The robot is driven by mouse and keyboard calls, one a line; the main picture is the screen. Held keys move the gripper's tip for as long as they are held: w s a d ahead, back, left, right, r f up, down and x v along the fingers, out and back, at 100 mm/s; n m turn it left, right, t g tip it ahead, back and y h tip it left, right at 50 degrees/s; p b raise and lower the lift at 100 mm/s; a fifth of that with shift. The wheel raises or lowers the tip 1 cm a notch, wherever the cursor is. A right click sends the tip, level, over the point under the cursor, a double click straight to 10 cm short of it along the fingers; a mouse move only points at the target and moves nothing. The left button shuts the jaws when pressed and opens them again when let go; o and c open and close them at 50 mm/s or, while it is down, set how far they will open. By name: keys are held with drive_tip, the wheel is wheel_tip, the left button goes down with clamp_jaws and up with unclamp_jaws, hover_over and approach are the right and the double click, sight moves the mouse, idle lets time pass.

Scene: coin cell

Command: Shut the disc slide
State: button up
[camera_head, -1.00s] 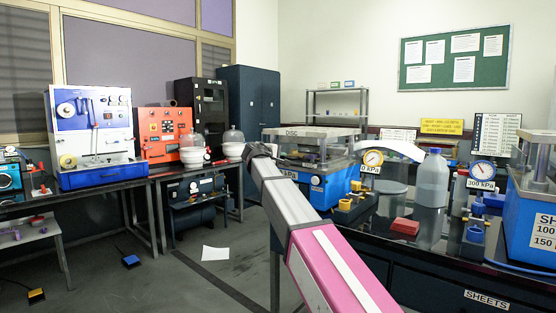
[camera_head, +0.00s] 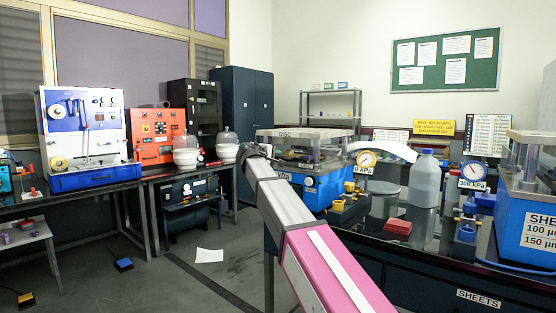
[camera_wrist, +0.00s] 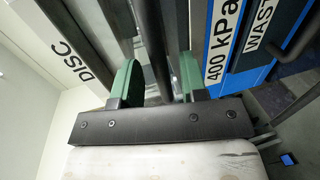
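The disc machine (camera_head: 312,190) has a blue base, a clear-walled upper box and a "DISC" label on its top. It stands at the left end of the dark bench in the head view. My arm reaches up to its left side, and the gripper is hidden there. In the wrist view my gripper (camera_wrist: 157,80) has two green-padded fingers set apart, with dark bars showing between and beyond them. I cannot tell whether a finger touches a bar. The "DISC" panel (camera_wrist: 75,62) is at left and a blue "400 kPa" face (camera_wrist: 222,60) at right. The slide itself is not clearly made out.
A side table (camera_head: 165,171) stands at left. A paper (camera_head: 209,255) lies on open floor.

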drive_tip(key=v, duration=0.9)
